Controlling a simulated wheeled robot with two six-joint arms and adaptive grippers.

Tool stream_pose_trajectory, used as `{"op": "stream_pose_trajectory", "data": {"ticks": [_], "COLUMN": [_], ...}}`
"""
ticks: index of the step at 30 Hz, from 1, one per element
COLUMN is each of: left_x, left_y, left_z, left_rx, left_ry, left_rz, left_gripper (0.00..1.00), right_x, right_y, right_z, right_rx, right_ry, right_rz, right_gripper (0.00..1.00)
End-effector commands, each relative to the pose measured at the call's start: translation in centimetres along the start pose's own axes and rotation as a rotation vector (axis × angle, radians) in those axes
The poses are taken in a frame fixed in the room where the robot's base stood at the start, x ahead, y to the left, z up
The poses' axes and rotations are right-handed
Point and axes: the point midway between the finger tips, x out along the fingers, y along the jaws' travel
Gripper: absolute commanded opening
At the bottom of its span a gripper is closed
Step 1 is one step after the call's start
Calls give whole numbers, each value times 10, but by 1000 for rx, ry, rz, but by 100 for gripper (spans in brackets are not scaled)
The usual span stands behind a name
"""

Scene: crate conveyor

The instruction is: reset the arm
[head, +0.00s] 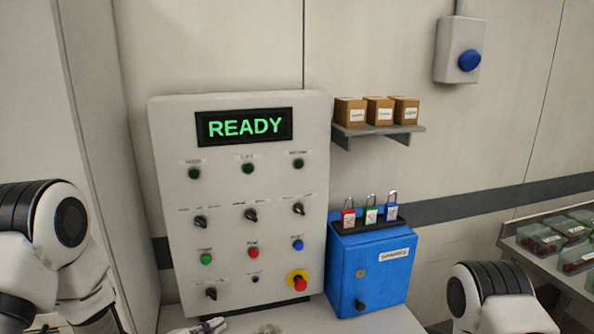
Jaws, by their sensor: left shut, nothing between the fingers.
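My left arm comes in from the left edge, white with black bands. My left gripper (204,327) only just shows at the bottom edge, below the control panel; it is shut with nothing in it, and most of it is cut off by the frame. My right arm shows at the lower right, but its gripper is out of view. The grey control panel (176,150) stands upright with a display (244,127) reading READY in green.
The panel carries knobs, coloured buttons and a red emergency stop (299,281). A blue cabinet (385,270) with padlocks on top stands to its right. Small boxes (379,110) sit on a wall shelf. A rack of produce trays (541,240) is at the far right.

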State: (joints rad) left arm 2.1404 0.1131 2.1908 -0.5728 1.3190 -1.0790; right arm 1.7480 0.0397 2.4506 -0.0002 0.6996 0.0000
Motion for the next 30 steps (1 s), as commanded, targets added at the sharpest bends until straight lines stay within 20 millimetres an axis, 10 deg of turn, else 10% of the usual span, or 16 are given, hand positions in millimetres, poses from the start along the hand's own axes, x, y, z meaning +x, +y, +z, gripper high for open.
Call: {"op": "stream_pose_trajectory", "data": {"ticks": [14,22,25,30], "left_x": [-50,-189,-237,-250], "left_y": [158,292,307,312], "left_z": [57,96,96,95], "left_rx": [-241,-857,-1131,-1298], "left_ry": [-270,-951,-1260,-1394], "left_rz": [300,517,428,331], "left_gripper": [0,0,0,0], "right_x": [0,-1,-1,0], "right_y": [0,0,0,0], "right_z": [-1,-1,-1,-1], "right_rx": [0,0,0,0], "right_ry": [3,3,3,3], "right_rz": [0,0,0,0], "right_gripper": [40,40,40,40]}}
